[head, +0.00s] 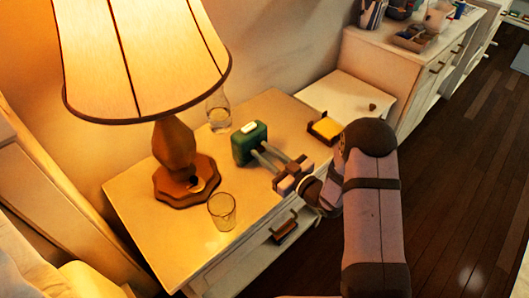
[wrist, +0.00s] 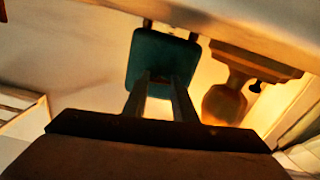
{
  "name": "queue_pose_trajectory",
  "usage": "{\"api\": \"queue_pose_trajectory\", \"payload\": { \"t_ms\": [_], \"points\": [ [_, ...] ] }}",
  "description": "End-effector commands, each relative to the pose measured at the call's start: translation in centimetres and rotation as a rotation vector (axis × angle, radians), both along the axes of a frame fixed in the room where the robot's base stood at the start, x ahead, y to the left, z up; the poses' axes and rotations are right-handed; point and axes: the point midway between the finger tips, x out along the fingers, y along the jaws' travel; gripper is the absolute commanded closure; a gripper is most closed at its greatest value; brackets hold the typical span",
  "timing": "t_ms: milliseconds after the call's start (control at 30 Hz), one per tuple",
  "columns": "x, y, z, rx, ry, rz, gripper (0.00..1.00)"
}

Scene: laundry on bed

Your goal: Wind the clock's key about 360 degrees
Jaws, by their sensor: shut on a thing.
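The small green clock (head: 249,143) stands on the nightstand, to the right of the lamp base. It also shows in the wrist view (wrist: 160,57), straight ahead between my fingers. My gripper (head: 258,155) reaches in from the right, its two pale fingers at the side of the clock. In the wrist view my gripper (wrist: 160,82) has its fingertips close together at the middle of the clock's teal face. They are shut on the key, which is mostly hidden between the tips. The key's turn angle cannot be made out.
The nightstand (head: 140,210) also bears a lamp (head: 175,150), an empty glass (head: 222,211), a glass bottle (head: 219,112) behind the clock and a yellow block in a dark tray (head: 325,128) to the right. The lamp shows upside down in the wrist view (wrist: 225,100).

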Motion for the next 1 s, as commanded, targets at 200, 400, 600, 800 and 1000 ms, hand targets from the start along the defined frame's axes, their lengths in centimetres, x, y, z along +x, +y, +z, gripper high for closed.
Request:
{"api": "queue_pose_trajectory", "payload": {
  "t_ms": [200,400,600,800,1000],
  "points": [
    [0.00,-0.01,0.08,0.111,0.111,0.000,0.98],
    [0.02,-0.02,0.07,0.185,0.184,0.000,0.98],
    [0.03,-0.03,0.06,0.189,0.186,0.000,0.98],
    [0.03,-0.03,0.06,0.188,0.185,0.000,0.56],
    [0.03,-0.03,0.03,0.187,0.186,0.000,0.56]
  ]
}}
